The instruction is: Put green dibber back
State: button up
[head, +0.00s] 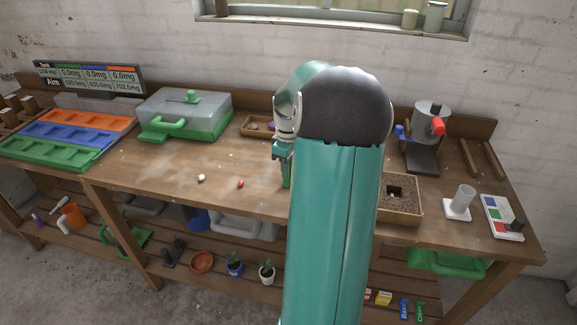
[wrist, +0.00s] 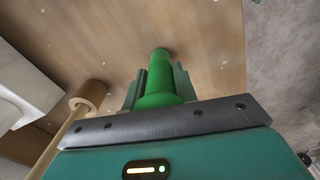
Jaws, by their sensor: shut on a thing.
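The green dibber (wrist: 160,72) stands out between the two fingers of my gripper (wrist: 157,88) in the wrist view, with bare wood of the bench behind it. My gripper is shut on it. In the head view my gripper (head: 284,162) is above the middle of the bench, and a short green end of the dibber (head: 287,183) shows below it. My arm hides part of it. A small wooden tray (head: 249,132) with a purple thing in it lies behind and left of my gripper. I cannot tell whether the dibber touches the bench.
On the bench (head: 215,178), a grey and green case (head: 190,112) and coloured trays (head: 68,137) stand left. A soil box (head: 402,216), a grey machine (head: 428,130) and a clear cylinder (head: 461,200) stand right. A red bit (head: 240,183) and white bit (head: 201,178) lie front-centre.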

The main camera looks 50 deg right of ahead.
jog(key=o, duration=1)
jog(key=shift+f, duration=0.1)
